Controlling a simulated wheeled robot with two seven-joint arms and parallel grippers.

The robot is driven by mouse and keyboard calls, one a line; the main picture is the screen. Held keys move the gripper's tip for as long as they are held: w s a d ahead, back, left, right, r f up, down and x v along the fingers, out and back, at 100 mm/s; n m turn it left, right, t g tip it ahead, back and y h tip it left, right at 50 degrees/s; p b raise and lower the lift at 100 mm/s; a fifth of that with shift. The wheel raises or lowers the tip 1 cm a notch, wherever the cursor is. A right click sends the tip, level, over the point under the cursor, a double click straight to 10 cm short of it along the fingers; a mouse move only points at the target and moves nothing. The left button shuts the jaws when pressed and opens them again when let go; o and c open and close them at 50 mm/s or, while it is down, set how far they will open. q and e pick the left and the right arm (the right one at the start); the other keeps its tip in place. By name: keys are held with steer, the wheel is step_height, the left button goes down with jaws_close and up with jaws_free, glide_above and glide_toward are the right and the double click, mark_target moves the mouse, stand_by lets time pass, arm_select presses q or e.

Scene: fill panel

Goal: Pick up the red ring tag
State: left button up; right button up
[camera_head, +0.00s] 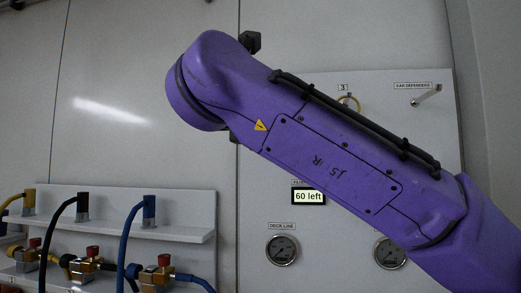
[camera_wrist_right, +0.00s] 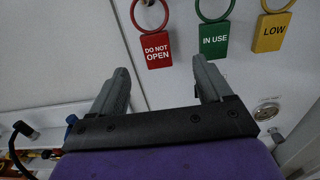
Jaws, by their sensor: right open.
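In the right wrist view, the red ring tag (camera_wrist_right: 157,50) reads "DO NOT OPEN" and hangs at the top, left of centre, with its red ring (camera_wrist_right: 152,27) above it, cut by the frame edge. My right gripper (camera_wrist_right: 162,74) is open and empty, its two grey fingers apart. The tag appears above the gap between the fingertips, nearer the left finger; I cannot tell the distance. In the head view, my purple right arm crosses the panel, and I cannot see the red tag there. My left gripper is not in view.
A green "IN USE" tag (camera_wrist_right: 214,40) and a yellow "LOW" tag (camera_wrist_right: 271,33) hang right of the red one. The head view shows a panel (camera_head: 437,150) with gauges (camera_head: 282,250), a "60 left" display (camera_head: 308,197), and a hose shelf (camera_head: 180,205) at lower left.

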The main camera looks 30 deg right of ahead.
steer(key=p+x, duration=0.2)
steer(key=x, duration=0.3)
steer(key=p+x, duration=0.2)
steer(key=x, duration=0.3)
steer(key=shift+w+a+p, duration=0.15)
steer(key=shift+w+p, duration=0.25)
steer(key=shift+w+f, duration=0.1)
steer(key=c, duration=0.8)
steer(key=shift+c, duration=1.1)
